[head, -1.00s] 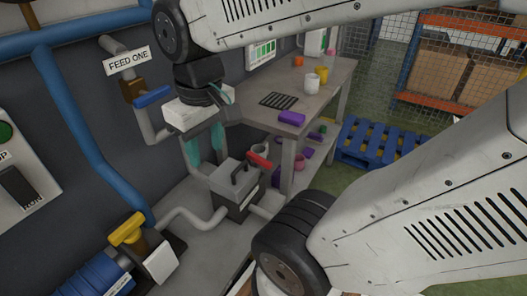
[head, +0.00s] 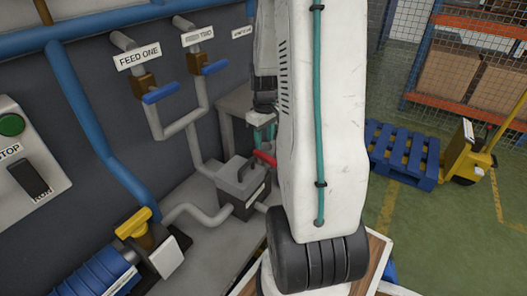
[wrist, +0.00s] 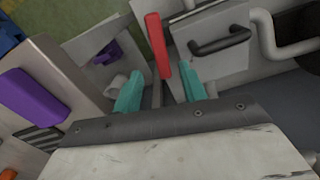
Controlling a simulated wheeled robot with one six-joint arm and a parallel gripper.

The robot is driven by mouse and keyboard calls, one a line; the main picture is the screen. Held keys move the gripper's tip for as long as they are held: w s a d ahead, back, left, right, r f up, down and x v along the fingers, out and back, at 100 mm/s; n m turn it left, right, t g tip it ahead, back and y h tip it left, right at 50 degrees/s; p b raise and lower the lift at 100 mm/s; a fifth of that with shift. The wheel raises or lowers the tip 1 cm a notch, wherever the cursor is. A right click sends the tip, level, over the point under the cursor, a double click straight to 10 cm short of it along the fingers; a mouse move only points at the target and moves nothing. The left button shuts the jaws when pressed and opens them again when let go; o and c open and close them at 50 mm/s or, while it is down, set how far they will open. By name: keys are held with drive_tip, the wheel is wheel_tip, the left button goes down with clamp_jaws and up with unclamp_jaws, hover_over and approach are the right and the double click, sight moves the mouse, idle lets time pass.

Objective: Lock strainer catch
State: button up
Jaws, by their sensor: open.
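The strainer is a grey box (head: 240,195) with a black lid handle, on the grey bench in the head view. Its lid also shows at the top of the wrist view (wrist: 205,62). The red catch (head: 265,159) sticks up at the box's right side. In the wrist view the red catch (wrist: 157,42) stands between and beyond my fingertips, with the handle to its right. My gripper (wrist: 160,88) is open, with one teal finger on each side of the catch's line, and holds nothing. In the head view my gripper (head: 264,134) is just above the catch, partly hidden by my arm.
Blue-handled feed valves (head: 165,93) and pipes line the wall at left. A yellow valve (head: 133,224) and blue motor (head: 95,275) stand at front left. A side table with a purple block (wrist: 32,97) lies left in the wrist view. A blue pallet (head: 402,153) is on the floor.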

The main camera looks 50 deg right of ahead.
sight(264, 155)
wheel_tip(264, 155, down, 6)
idle(0.4)
clamp_jaws()
